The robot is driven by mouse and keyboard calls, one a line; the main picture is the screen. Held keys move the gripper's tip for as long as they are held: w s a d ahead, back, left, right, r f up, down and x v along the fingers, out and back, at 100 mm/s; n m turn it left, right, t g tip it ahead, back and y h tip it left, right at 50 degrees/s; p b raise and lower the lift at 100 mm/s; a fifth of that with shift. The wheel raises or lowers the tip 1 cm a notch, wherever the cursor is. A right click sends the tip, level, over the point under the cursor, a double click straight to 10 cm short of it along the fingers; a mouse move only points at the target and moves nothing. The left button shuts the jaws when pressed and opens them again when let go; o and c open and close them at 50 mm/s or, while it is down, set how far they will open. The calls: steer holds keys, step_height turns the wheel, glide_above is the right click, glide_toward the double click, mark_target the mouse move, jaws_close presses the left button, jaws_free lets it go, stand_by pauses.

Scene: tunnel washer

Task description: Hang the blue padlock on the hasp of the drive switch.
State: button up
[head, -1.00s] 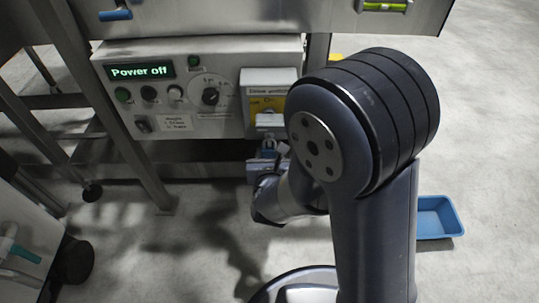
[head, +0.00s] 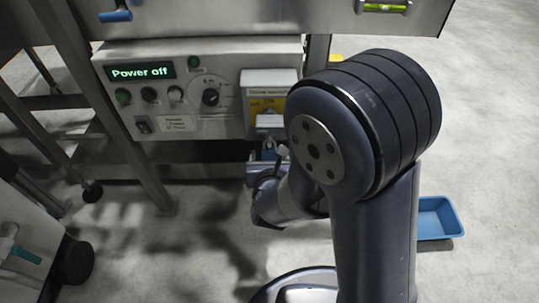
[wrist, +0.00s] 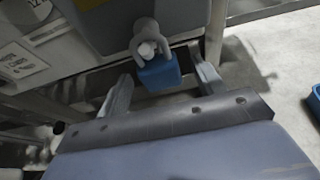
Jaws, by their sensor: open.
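The blue padlock (head: 268,154) is below the white ledge of the drive switch box (head: 268,80), partly hidden by my wrist. In the wrist view the padlock (wrist: 160,73) has its blue body down and its grey shackle (wrist: 145,32) up. The shackle passes around a small pale part, seemingly the hasp (wrist: 147,49). My gripper (wrist: 160,63) is open, one finger on each side of the padlock body, with visible gaps. In the head view my gripper (head: 267,163) is mostly hidden behind my own arm.
The control panel (head: 200,110) has a lit "Power off" display (head: 139,72), knobs and buttons. A steel leg (head: 120,130) slants down at its left. A blue tray (head: 437,217) lies on the floor at right. Open floor lies around it.

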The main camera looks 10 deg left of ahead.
steer(key=p+v, duration=0.2)
steer(key=v, duration=0.8)
steer(key=shift+p, duration=0.4)
steer(key=shift+s+r, duration=0.1)
steer(key=b+x, duration=0.3)
steer(key=x, duration=0.8)
steer(key=shift+d, duration=0.1)
steer(key=shift+s+r+p, duration=0.2)
steer(key=shift+r+p, duration=0.15)
steer(key=shift+p, duration=0.15)
steer(key=shift+s+r+p, duration=0.25)
steer(key=shift+s+p, duration=0.1)
steer(key=shift+d, duration=0.1)
steer(key=shift+f, duration=0.1)
